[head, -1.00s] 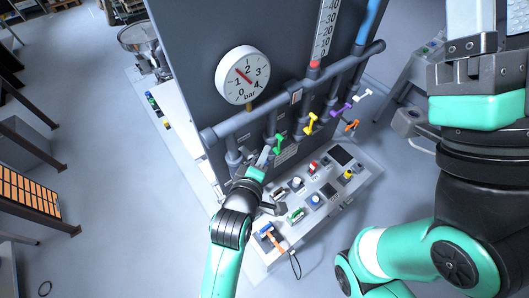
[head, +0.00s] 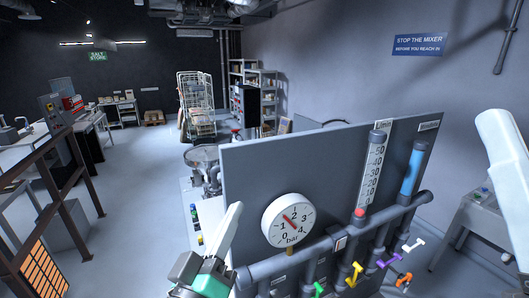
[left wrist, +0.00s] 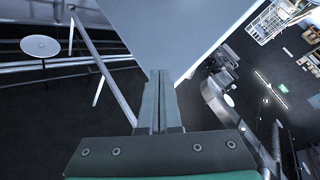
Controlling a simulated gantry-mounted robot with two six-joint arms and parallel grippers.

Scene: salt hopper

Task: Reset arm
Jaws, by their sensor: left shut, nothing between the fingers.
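My left gripper (head: 235,210) is raised in front of the grey panel (head: 245,175), left of the pressure gauge (head: 289,221). Its pale fingers point up and are together and empty. The left wrist view also shows the closed fingers (left wrist: 158,76), with no object between them.
Yellow (head: 354,274), purple (head: 389,261) and white (head: 413,245) valve handles stick out below the grey pipe. A steel hopper bowl (head: 202,156) stands behind the panel. A dark railing (head: 50,205) is at left. Open floor lies between railing and panel.

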